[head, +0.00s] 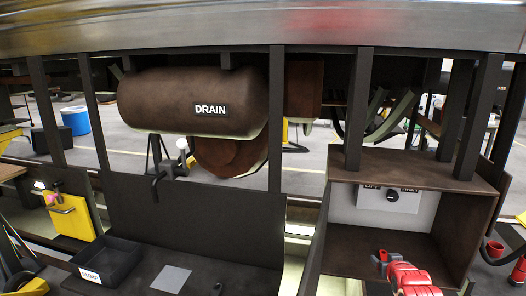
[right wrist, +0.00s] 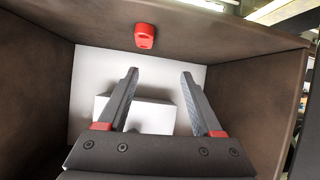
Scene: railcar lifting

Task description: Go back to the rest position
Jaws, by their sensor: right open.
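My right gripper (head: 383,261) is in front of the lower opening of a brown box at the right in the head view; its jaws are small and hard to make out there. In the right wrist view the same gripper (right wrist: 158,72) is open, with two dark fingers apart and nothing between them. Beyond the fingers are a white panel (right wrist: 88,75) and a pale block (right wrist: 150,113) inside the box. My left gripper is not in view.
The brown box (head: 405,168) has side walls and a top near my right arm. A switch panel (head: 392,200) is in it. A red piece (right wrist: 145,36) is above the fingers. A DRAIN tank (head: 160,95) hangs at left. A black bin (head: 107,260) stands lower left.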

